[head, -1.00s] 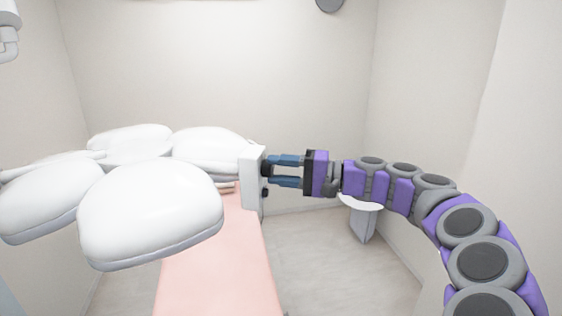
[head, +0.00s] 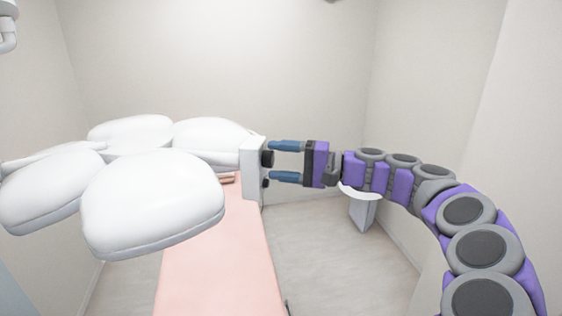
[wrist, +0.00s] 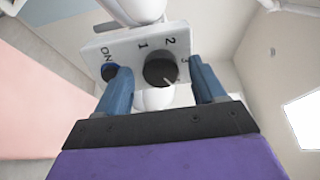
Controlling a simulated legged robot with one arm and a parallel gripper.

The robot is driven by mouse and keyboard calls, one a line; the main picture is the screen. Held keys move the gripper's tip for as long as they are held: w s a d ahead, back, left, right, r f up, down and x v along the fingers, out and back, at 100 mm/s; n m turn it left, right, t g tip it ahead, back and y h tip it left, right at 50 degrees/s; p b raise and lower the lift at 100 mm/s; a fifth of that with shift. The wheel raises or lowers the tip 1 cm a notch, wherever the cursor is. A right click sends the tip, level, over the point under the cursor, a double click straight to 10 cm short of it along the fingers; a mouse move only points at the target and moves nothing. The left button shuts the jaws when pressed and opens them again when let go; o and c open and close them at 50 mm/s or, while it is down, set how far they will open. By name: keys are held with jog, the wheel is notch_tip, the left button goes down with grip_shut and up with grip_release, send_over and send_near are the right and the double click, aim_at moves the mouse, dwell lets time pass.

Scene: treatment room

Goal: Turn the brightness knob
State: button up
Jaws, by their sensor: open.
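A white control box (head: 252,166) hangs at the right side of the lamp head. Its large black round knob (wrist: 160,68) sits below the numerals 1, 2 and 3 in the wrist view, with a white mark toward the lower right. It also shows at the box's right face in the head view (head: 267,158). A smaller black knob (wrist: 110,70) sits below the word ON, partly covered by my left finger. My gripper (head: 271,160) is open and empty. Its blue fingertips lie either side of the large knob, apparently apart from it; depth is hard to tell.
The large white lamp (head: 152,205) with several lobes fills the left. A pink treatment bed (head: 215,265) lies below it. A white stand (head: 363,208) is behind my arm by the wall.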

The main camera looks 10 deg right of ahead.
jog(key=b+v, duration=0.1)
jog(key=v, duration=1.6)
jog(key=shift+d, duration=0.35)
jog(key=s+a+f+n+g+h+b, duration=0.1)
jog(key=s+a+f+n+g+b, duration=0.15)
jog(key=a, duration=0.55)
jog(key=s+a+f+n+g+h+b, duration=0.1)
jog(key=s+a+g+b, duration=0.15)
jog(key=a, duration=0.55)
jog(key=s+a+f+n+g+h+b, duration=0.2)
jog(key=s+a+f+g+h+b, duration=0.15)
jog(key=s+a+f, duration=0.6)
jog(key=s+f+h+b, duration=0.2)
jog(key=s+f+h, duration=0.3)
jog(key=s+f, duration=0.55)
jog(key=s+d+f+h+b, duration=0.2)
jog(key=s+d+f+h, duration=0.1)
jog(key=f, duration=0.4)
jog(key=s+d+f+h+b, duration=0.2)
jog(key=s+d+f+h, duration=0.1)
jog(key=s+d+f, duration=0.3)
notch_tip(320, 180, down, 2)
jog(key=shift+s+f+g, duration=0.2)
jog(key=shift+s+g, duration=0.25)
jog(key=shift+s, duration=0.05)
